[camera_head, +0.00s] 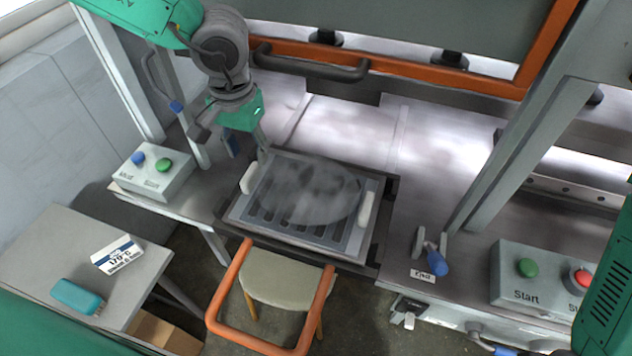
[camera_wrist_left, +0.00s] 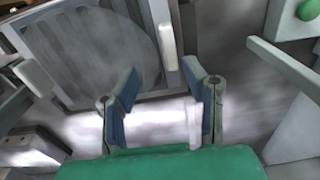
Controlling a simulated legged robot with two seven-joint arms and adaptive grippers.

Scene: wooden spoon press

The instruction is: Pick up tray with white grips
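The grey tray (camera_head: 288,238) lies flat on a dark frame at the press bench's front edge. It has dark slots and a blurry, rounded grey patch across it. Its left white grip (camera_head: 249,178) and right white grip (camera_head: 366,209) stand on opposite sides. My left gripper (camera_head: 247,149) is just behind and above the left grip. The left wrist view shows its fingers (camera_wrist_left: 163,78) spread, with nothing held. One white grip (camera_wrist_left: 167,46) lies just beyond the fingertips there, apart from them. My right gripper is out of view.
An orange-framed press door (camera_head: 400,62) with a dark handle (camera_head: 312,66) is behind. A stool (camera_head: 285,280) and an orange loop handle (camera_head: 262,343) are in front. Button boxes stand left (camera_head: 152,173) and right (camera_head: 535,280). A side table (camera_head: 50,250) is at left.

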